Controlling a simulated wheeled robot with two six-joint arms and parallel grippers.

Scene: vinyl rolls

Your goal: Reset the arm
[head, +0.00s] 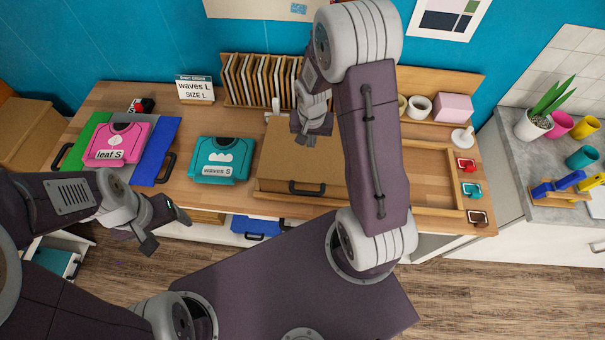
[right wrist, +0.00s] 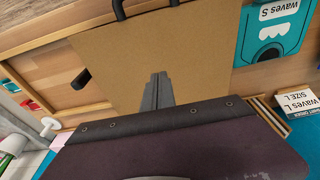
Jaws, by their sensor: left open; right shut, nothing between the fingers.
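My left gripper (head: 166,228) is open and empty in the head view, in front of the table's front edge, below the teal shirt. My right gripper (head: 308,138) is shut and empty above the brown board (head: 290,168) with a black handle. In the right wrist view its closed fingers (right wrist: 158,92) point at the bare face of that board (right wrist: 120,60). My right upper arm links hide part of the board and the table behind.
A pink "leaf S" shirt (head: 125,137) and a teal "waves S" shirt (head: 221,158) lie on the left of the table (head: 180,190). A "waves L" sign (head: 196,89) and a rack (head: 262,80) stand at the back. A wooden tray (head: 436,212) lies right.

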